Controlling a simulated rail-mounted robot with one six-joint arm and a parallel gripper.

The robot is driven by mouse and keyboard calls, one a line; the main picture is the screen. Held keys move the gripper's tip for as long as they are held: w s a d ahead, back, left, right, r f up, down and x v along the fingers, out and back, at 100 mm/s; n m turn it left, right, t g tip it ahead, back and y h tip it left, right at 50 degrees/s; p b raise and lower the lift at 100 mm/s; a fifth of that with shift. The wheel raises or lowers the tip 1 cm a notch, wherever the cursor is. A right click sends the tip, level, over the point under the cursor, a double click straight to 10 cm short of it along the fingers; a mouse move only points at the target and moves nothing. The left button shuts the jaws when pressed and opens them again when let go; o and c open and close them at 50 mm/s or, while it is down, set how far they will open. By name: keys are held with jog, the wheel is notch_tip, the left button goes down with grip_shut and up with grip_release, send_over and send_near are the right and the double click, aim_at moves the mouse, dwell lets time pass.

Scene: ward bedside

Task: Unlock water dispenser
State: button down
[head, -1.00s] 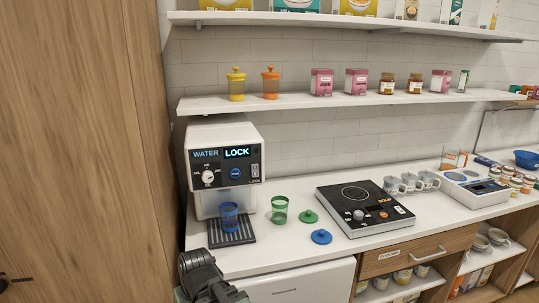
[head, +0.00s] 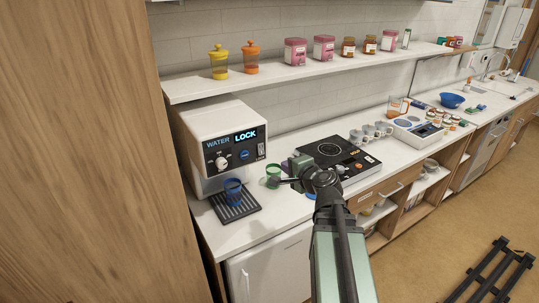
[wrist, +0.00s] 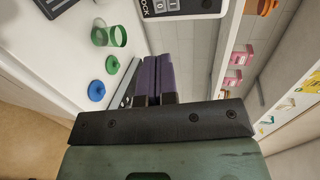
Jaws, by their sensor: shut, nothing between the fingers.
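The white water dispenser (head: 215,118) stands at the left end of the counter in the head view. Its display (head: 245,135) reads LOCK. Below it are a white knob (head: 222,162), a blue button (head: 244,155) and a small lock switch (head: 261,150). The dispenser panel (wrist: 182,7) shows at the top of the wrist view, with LOCK lettering and a small switch marked 0 and 1. My gripper (wrist: 152,62) is shut and empty, its purple fingers below the panel in the picture and apart from it. In the head view it is over the counter, right of the dispenser.
A green cup (head: 272,171) is near my gripper. A blue lid (wrist: 97,90) and green lid (wrist: 112,65) lie on the counter. A black hob (head: 345,152) is to the right; a shelf (head: 205,88) hangs above.

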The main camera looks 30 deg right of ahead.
aim_at(262, 153)
jog(key=b+x, duration=0.3)
jog(key=x, duration=1.1)
jog(key=shift+w+f+b, duration=0.15)
jog(key=shift+w+b, duration=0.05)
jog(key=shift+b, duration=0.15)
jog(key=shift+s, duration=0.15)
jog(key=s, duration=1.4)
jog(key=shift+d, duration=0.45)
